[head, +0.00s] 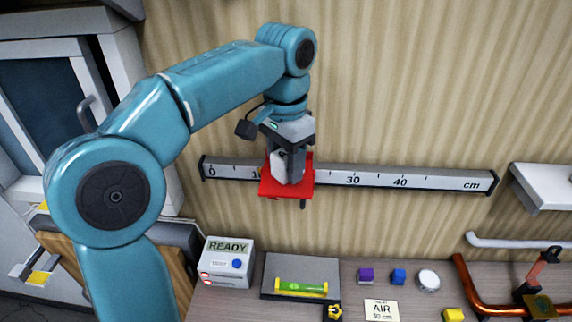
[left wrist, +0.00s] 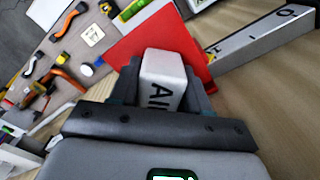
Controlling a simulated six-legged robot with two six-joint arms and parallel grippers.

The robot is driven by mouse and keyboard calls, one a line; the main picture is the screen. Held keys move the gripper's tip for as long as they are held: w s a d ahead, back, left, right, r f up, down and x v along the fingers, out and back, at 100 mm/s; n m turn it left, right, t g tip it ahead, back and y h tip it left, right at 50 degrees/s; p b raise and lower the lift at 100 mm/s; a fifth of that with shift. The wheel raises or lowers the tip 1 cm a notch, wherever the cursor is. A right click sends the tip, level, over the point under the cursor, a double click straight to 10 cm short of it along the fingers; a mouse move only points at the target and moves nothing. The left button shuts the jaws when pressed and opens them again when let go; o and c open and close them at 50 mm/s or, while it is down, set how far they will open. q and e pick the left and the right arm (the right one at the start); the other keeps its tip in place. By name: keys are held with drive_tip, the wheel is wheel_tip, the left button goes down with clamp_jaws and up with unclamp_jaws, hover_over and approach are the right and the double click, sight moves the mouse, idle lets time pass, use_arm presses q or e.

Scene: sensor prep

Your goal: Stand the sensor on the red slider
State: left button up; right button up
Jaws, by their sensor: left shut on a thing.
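The gripper also shows in the left wrist view (left wrist: 160,92). In the head view the sensor (head: 278,163) is partly hidden by the fingers. The red slider (head: 270,190) sits on the wall-mounted scale rail (head: 222,171), between the 0 and 30 marks. The gripper and sensor are at the slider's plate. I cannot tell whether the sensor's base touches the plate. My right gripper is not in view.
A copper pipe (head: 470,290) lies right. A white shelf (head: 540,183) is at right.

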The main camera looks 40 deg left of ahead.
sight(285, 153)
use_arm(q)
drive_tip(key=shift+s, duration=0.35)
drive_tip(key=o, duration=0.7)
drive_tip(key=shift+d+f, duration=0.1)
drive_tip(key=shift+f, duration=0.05)
drive_tip(key=o, duration=0.4)
drive_tip(key=shift+w+f, duration=0.1)
drive_tip(key=shift+w, duration=0.3)
drive_tip(key=shift+s, duration=0.35)
drive_tip(key=shift+r, duration=0.4)
wheel_tip(285, 153, up, 11)
drive_tip(key=p, duration=0.3)
drive_tip(key=shift+w+r, duration=0.2)
drive_tip(key=shift+r, duration=0.2)
